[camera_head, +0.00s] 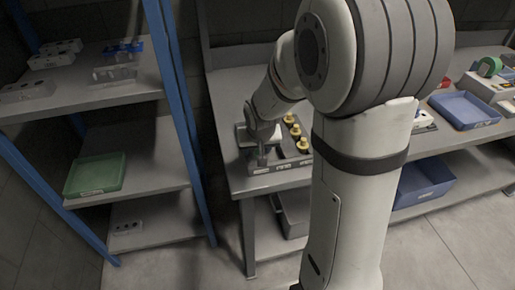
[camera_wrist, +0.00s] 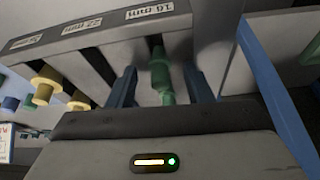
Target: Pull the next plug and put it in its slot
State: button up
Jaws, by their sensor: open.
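My gripper (camera_wrist: 160,72) is open, with its two blue fingers on either side of a green plug (camera_wrist: 161,82) in the wrist view. A gap shows between the plug and each finger. The plug is by the label reading 16 mm on the grey plug tray (camera_wrist: 205,20). Gold plugs (camera_wrist: 45,82) stand farther left in that view. In the head view my gripper (camera_head: 262,145) is over the front left of the tray (camera_head: 282,170), and several gold plugs (camera_head: 295,131) stand to its right. I cannot tell which slot is whose.
The workbench (camera_head: 235,184) carries the tray near its left end. A blue bin (camera_head: 463,108) stands farther right on it. A shelf rack with blue posts (camera_head: 178,100) is to the left, holding grey blocks (camera_head: 55,56) and a green tray (camera_head: 95,174). My arm hides the bench middle.

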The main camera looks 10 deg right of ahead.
jog(key=v, duration=0.8)
jog(key=s+r+n+g, duration=0.1)
jog(key=s+r, duration=0.2)
jog(key=s, duration=1.5)
jog(key=shift+d+g, duration=0.2)
jog(key=shift+g, duration=0.2)
jog(key=shift+r, duration=0.1)
jog(key=shift+c, duration=0.5)
